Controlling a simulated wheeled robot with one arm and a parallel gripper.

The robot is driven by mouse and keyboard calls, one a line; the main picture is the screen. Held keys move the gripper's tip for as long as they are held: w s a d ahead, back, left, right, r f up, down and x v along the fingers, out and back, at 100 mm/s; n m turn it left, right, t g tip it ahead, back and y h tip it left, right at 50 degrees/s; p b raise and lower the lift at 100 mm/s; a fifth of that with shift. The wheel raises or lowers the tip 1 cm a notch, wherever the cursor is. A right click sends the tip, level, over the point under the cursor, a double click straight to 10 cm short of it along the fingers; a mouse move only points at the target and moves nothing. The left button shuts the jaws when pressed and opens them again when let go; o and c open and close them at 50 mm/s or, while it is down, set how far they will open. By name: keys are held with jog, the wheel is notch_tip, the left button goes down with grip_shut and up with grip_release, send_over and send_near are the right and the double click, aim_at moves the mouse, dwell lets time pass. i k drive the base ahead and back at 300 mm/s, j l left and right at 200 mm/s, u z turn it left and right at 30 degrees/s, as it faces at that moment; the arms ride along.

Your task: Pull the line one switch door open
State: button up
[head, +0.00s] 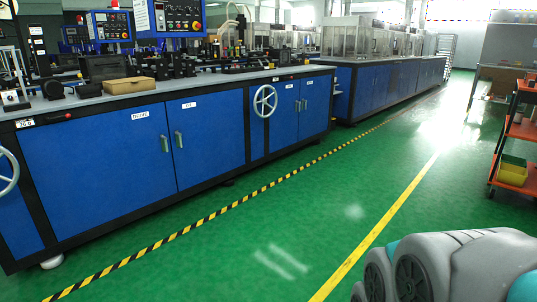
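A long blue cabinet with black framing runs along the left in the head view. Its near pair of doors, a left door (90,170) labelled what looks like "DRIVE" and a right door (213,145) with a short label, are shut. Their upright handles (165,143) and (179,139) sit close together at the middle seam. Farther along, a narrower pair of blue doors (285,120) is also shut, with labels too small to read. I cannot tell which is the switch door. My gripper is not in view; grey and teal parts of my arm show at the bottom right.
Handwheels (265,101) and (6,171) stick out from the cabinet front. A yellow-black floor stripe (235,203) runs along the cabinet. Green floor (290,225) before the doors is clear. An orange shelf cart (522,130) with a yellow bin (511,172) stands at right.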

aim_at(313, 121)
jog(key=i+z, duration=0.3)
jog(key=i, duration=0.25)
jog(key=i+z, duration=0.35)
jog(key=i, duration=0.2)
jog(key=i+j+z, duration=0.3)
jog(key=i, duration=0.25)
jog(key=i+u, duration=0.2)
jog(key=i, duration=0.3)
jog(key=i+u, duration=0.15)
jog(key=i, duration=0.35)
jog(key=i+l+u, duration=0.2)
jog(key=i, duration=0.3)
jog(key=i+u, duration=0.15)
jog(key=i, duration=0.35)
jog(key=i+z, duration=0.15)
jog(key=i, duration=0.5)
jog(key=i+j+z, duration=0.15)
jog(key=i, duration=0.55)
jog(key=i+j+z, duration=0.2)
jog(key=i, duration=0.45)
jog(key=l, duration=0.1)
